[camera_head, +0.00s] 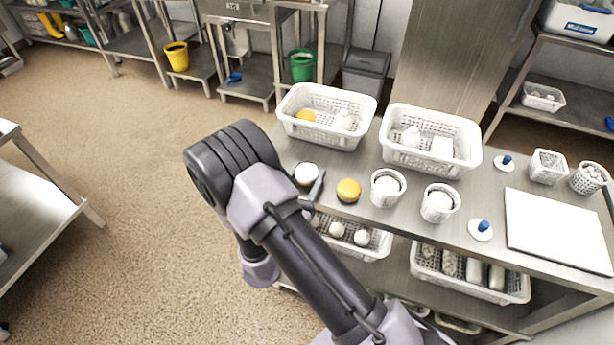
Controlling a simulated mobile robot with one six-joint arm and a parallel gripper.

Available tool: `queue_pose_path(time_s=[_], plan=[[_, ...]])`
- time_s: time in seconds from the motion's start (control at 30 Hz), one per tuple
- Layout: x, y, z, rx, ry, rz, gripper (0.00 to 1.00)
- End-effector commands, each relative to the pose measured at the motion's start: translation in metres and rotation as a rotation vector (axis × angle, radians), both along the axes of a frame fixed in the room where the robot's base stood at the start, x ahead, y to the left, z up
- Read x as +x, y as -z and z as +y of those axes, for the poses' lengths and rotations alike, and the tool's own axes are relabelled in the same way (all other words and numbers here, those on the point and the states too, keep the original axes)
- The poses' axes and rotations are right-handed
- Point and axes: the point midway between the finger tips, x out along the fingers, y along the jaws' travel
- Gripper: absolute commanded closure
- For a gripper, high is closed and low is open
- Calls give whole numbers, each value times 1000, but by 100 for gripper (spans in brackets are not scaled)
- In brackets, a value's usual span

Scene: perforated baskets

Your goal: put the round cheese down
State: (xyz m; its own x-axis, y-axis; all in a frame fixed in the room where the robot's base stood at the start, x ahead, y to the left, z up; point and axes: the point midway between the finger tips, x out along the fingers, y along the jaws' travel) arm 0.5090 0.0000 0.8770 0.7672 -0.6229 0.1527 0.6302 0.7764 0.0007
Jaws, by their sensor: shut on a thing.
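A white round cheese (306,173) is at the left end of the steel table, with my gripper (313,187) at it. A grey finger shows along its right side, and my arm hides the rest of the gripper. The gripper is shut on this white cheese. I cannot tell whether the cheese touches the table top. An orange round cheese (348,190) lies on the table just to the right, apart from the gripper.
Two white perforated baskets, left (325,133) and right (430,156), stand at the table's back. Two small white tubs, left (386,199) and right (437,216), stand right of the orange cheese. A white board (555,230) lies at the far right.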

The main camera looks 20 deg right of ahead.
Motion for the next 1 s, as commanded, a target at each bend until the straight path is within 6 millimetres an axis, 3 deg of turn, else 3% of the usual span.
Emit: queue_pose_path(time_s=[0.43, 0.47, 0.57, 0.8, 1.0], plan=[[-1, 14, 0, 0, 1, 4, 90], [-1, 14, -1, 0, 2, 6, 46], [-2, 15, -1, 0, 2, 8, 26], [-4, 0, 1, 0, 1, 9, 26], [-38, 7, 32, -3, -4, 7, 26]])
